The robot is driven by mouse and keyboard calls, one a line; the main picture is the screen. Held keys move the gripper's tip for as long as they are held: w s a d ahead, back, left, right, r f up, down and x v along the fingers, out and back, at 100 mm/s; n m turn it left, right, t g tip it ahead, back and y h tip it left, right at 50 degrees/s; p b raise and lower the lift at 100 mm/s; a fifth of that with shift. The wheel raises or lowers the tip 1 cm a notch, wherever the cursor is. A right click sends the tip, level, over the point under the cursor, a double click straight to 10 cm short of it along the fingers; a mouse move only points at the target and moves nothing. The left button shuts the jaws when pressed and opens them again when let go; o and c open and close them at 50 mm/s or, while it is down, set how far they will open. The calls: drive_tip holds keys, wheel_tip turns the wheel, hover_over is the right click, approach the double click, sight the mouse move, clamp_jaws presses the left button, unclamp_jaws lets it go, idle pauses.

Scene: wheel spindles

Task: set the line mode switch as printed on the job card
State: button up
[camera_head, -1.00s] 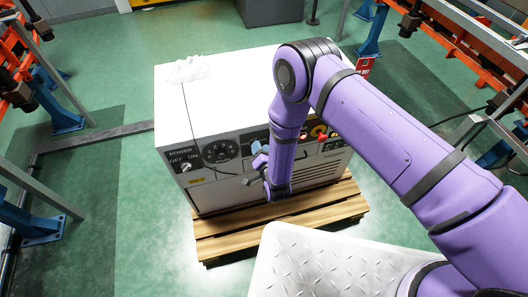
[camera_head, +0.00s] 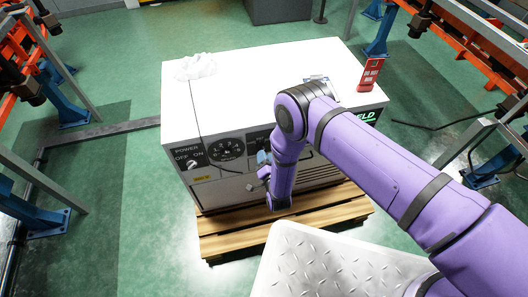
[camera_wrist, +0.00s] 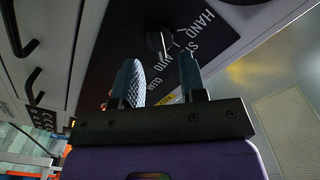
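The line mode switch appears to be the dark round knob (camera_wrist: 155,40) on a black label panel (camera_wrist: 110,55) in the wrist view. White lettering around it reads HAND, with other words tilted and partly cut off; its pointer direction is unclear. My gripper (camera_wrist: 160,72) is open, its two fingers apart with nothing between them, just short of the knob. In the head view my gripper (camera_head: 263,165) is at the front of the white cabinet (camera_head: 250,85), and my arm hides the switch. No readable job card shows; a small bluish-white sheet (camera_head: 318,79) on the cabinet top is illegible.
Left on the cabinet front are a POWER OFF/ON switch (camera_head: 191,163) and a numbered dial (camera_head: 226,149). Crumpled white cloth (camera_head: 195,67) lies on top. A wooden pallet (camera_head: 230,246) is below.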

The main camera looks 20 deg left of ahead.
sight(261, 148)
drive_tip(key=shift+x, duration=1.4)
clamp_jaws()
drive_tip(key=shift+n, duration=0.3)
drive_tip(key=shift+s+a+r+n, duration=0.1)
drive_tip(key=shift+a+n, duration=0.05)
drive_tip(key=shift+n, duration=1.9)
drive_tip(key=shift+a+r+n, duration=0.1)
drive_tip(key=shift+n, duration=1.95)
unclamp_jaws()
